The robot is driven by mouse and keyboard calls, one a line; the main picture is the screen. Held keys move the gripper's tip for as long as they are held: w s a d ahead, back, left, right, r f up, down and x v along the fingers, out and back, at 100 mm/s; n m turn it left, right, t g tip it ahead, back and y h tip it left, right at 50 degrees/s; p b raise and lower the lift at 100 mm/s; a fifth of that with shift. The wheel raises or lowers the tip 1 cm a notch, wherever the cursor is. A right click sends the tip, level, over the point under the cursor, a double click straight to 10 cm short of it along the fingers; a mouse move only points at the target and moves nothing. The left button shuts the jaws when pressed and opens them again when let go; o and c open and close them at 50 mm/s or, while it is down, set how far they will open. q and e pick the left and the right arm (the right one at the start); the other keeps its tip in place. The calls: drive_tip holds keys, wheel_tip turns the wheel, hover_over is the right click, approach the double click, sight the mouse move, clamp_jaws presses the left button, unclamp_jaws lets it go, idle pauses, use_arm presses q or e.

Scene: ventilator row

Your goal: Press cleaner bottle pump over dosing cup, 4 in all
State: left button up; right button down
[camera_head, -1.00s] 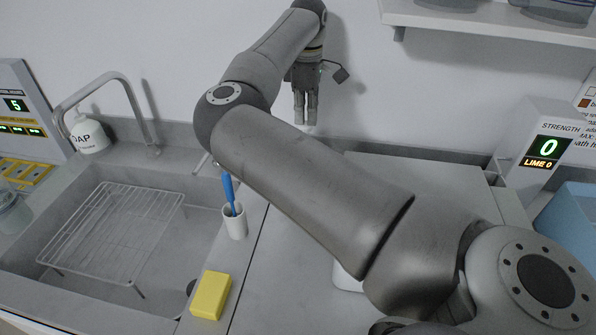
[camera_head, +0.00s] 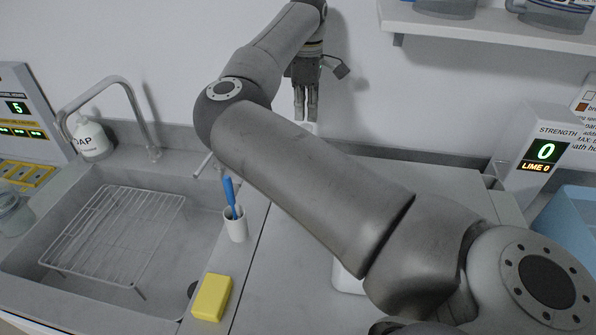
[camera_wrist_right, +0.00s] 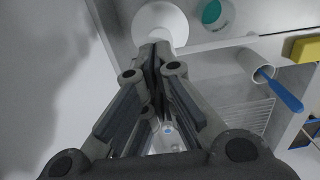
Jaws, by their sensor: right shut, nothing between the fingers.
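My right gripper (camera_head: 306,115) points straight down near the back wall, shut and empty. In the right wrist view its fingertips (camera_wrist_right: 153,58) are together. A white piece (camera_head: 312,128), perhaps the pump top of the cleaner bottle, shows just under the fingertips. In the right wrist view a white rounded thing (camera_wrist_right: 160,20) lies just past the fingertips; I cannot tell if they touch. Beside it is a round white rim with teal inside (camera_wrist_right: 213,11), possibly the dosing cup. My right arm hides much of the counter in the head view. My left gripper is out of view.
A white cup (camera_head: 236,226) with a blue brush (camera_head: 229,190) and a yellow sponge (camera_head: 211,297) stand by the sink. A wire rack (camera_head: 110,235) lies in the sink. A display (camera_head: 545,150) reads 0 and "LIME 0". A shelf (camera_head: 480,28) hangs above right.

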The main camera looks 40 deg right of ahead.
drive_tip(key=shift+f, duration=0.15)
drive_tip(key=shift+f+b, duration=1.35)
drive_tip(key=shift+f, duration=0.45)
drive_tip(key=shift+r, duration=0.15)
drive_tip(key=shift+r+p, duration=1.15)
drive_tip(key=shift+r, duration=0.65)
drive_tip(key=shift+f, duration=0.2)
